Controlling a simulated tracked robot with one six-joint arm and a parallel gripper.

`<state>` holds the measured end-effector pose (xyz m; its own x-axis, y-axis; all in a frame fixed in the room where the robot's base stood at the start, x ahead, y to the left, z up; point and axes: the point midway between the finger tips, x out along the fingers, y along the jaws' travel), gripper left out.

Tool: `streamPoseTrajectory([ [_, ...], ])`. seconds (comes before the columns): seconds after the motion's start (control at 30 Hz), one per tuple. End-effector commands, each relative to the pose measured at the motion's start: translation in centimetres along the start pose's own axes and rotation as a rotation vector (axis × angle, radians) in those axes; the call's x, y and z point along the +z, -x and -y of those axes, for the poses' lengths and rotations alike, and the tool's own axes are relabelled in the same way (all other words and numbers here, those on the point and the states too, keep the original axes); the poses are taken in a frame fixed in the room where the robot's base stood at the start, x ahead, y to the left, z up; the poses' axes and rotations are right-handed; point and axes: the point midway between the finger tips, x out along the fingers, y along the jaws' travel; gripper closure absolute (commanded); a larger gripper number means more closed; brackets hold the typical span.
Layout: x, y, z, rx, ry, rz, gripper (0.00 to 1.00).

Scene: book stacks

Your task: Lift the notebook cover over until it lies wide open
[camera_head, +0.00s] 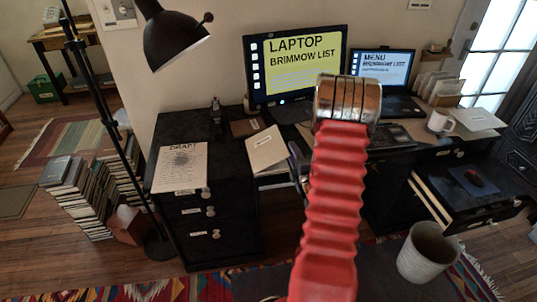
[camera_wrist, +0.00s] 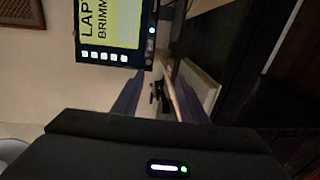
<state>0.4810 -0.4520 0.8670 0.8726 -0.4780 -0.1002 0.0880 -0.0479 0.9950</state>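The notebook (camera_head: 267,150), with a cream cover, is at the desk's front edge, left of my red arm in the head view. Its cover looks tilted, with a pale strip under its lower edge; I cannot tell how far it is open. My gripper (camera_head: 298,162) is mostly hidden behind my arm, close to the notebook's right side. In the wrist view my gripper (camera_wrist: 160,78) has its two fingers apart. A pale flat edge, probably the notebook (camera_wrist: 204,88), shows beside the right finger. Whether they touch is unclear.
A monitor (camera_head: 296,62) and a laptop (camera_head: 386,70) stand behind. A black lamp (camera_head: 175,38) hangs at upper left. A mug (camera_head: 440,121) is on the right of the desk. An open drawer (camera_head: 465,195) and a bin (camera_head: 428,252) are at right.

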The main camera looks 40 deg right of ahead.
Motion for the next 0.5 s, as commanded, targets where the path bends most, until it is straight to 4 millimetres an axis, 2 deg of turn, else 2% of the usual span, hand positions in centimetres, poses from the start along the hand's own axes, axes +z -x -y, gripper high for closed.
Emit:
streamPoseTrajectory([
  [0.17,-0.29,0.07,-0.66,0.000,0.000,-0.001,0.61],
  [0.5,-0.30,0.08,-0.73,0.000,0.000,0.000,0.61],
])
